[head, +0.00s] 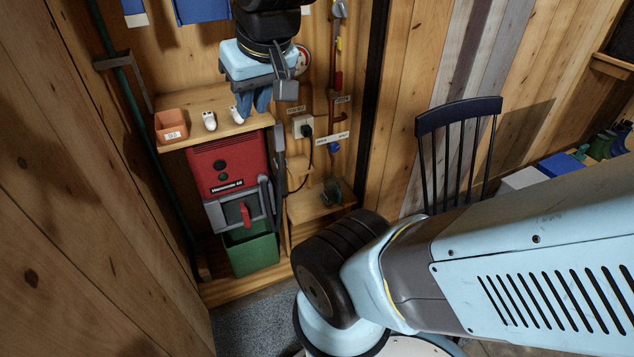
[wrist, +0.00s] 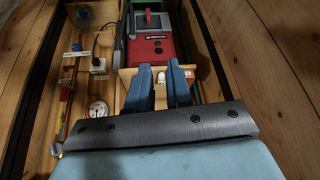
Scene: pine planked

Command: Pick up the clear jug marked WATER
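I see no clear jug marked WATER in either view. My gripper (head: 251,110) hangs in the upper part of the head view, in front of the wooden shelf. In the wrist view its two blue fingers (wrist: 160,67) stand apart with a gap between them. A small white object on the shelf shows beyond that gap, and nothing is held. Parts of the shelf are hidden behind my gripper.
The wooden shelf (head: 186,132) carries an orange bin (head: 172,125) and small white items (head: 209,121). Below are a red machine (head: 229,163) and a green bin (head: 252,254). A black plug sits in a wall socket (head: 302,127). A dark chair (head: 458,115) stands right.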

